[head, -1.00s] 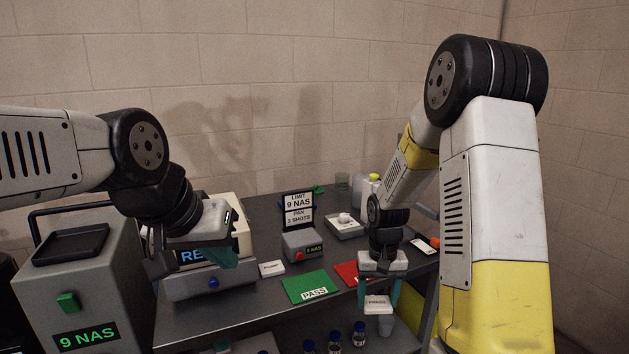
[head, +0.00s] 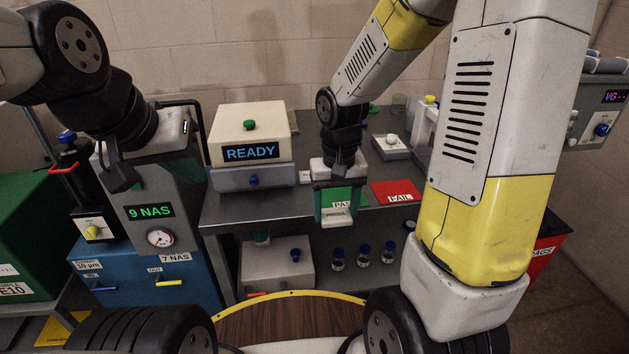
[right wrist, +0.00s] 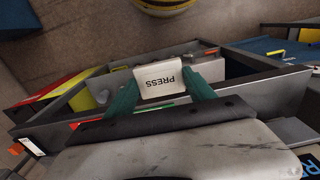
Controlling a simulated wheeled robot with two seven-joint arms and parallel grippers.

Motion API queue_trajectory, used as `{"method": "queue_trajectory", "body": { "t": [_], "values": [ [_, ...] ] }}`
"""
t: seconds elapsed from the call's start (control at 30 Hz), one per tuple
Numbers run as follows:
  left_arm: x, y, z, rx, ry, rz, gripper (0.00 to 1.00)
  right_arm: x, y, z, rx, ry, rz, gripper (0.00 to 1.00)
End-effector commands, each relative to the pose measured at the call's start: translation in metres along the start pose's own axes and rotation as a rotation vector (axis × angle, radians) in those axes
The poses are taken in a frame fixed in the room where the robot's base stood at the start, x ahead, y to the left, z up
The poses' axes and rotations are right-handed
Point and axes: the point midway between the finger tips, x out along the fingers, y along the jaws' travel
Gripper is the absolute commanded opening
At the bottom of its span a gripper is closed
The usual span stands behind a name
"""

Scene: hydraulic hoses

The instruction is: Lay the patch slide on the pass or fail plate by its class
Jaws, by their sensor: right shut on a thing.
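My right gripper (head: 336,212) is shut on a white slide (head: 338,219). In the right wrist view the slide (right wrist: 161,80) reads PRESS and sits between the two teal fingers (right wrist: 160,92). The gripper is in front of the green PASS plate (head: 340,194) in the head view and hides part of it. The slide looks held off the bench, near its front edge. The red FAIL plate (head: 392,187) lies to the right of the PASS plate, bare. My left gripper (head: 160,160) is in front of the grey counter; its fingertips are not clear.
A cream READY box (head: 250,135) stands left on the bench. The grey counter (head: 150,235) shows 9 NAS. A white dish (head: 390,147) stands behind the FAIL plate. Small bottles (head: 363,255) stand on the shelf below. My right arm covers much of the right side.

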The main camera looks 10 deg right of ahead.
Motion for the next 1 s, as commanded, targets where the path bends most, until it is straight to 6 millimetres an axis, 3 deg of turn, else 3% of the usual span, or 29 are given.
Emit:
{"method": "queue_trajectory", "body": {
  "t": [0.17,0.5,0.63,0.93,1.0],
  "values": [
    [0.0,0.0,0.0,0.0,0.0,0.0,0.0,-0.001,0.006,-0.014,0.002,0.0,0.002,0.24],
    [0.0,0.0,0.0,0.0,0.0,0.0,0.0,0.008,0.04,-0.098,0.003,0.001,0.002,0.24],
    [0.0,0.0,0.0,0.0,0.0,0.0,0.0,0.011,0.049,-0.122,0.001,0.001,0.002,0.24],
    [0.0,0.0,0.0,0.0,0.0,0.0,0.0,0.013,0.058,-0.145,0.0,0.001,0.002,0.24],
    [0.0,0.0,0.0,0.0,0.0,0.0,0.0,0.023,0.058,-0.145,-0.002,-0.003,0.002,0.24]
  ]
}}
